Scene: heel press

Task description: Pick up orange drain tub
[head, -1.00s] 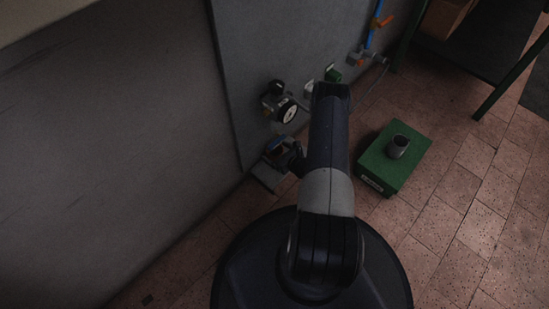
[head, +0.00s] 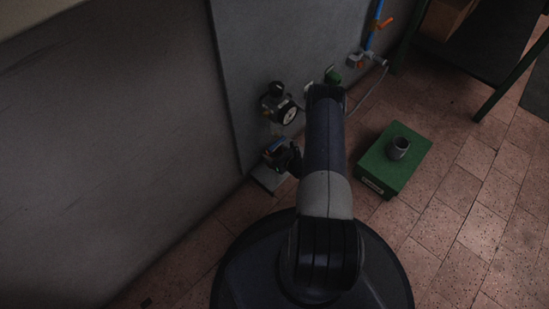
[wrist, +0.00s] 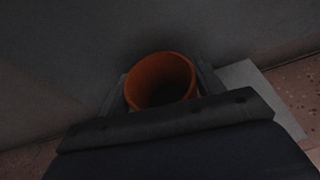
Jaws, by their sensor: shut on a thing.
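The orange drain tub (wrist: 160,77) shows in the wrist view as a round, open-topped cup with a dark inside. My gripper (wrist: 161,86) is shut on it, with a grey finger on its left and right sides. The tub's lower part is hidden behind the gripper body. In the head view my gripper (head: 283,157) is low by the wall, beside the pale slab. The tub is too small and dark there to make out clearly.
A pale slab (head: 268,179) lies at the wall's foot; it also shows in the wrist view (wrist: 250,84). A valve with a round gauge (head: 286,112) sticks out above. A green box (head: 381,172) with a grey cup (head: 398,148) stands right. Tiled floor (head: 455,225) is clear.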

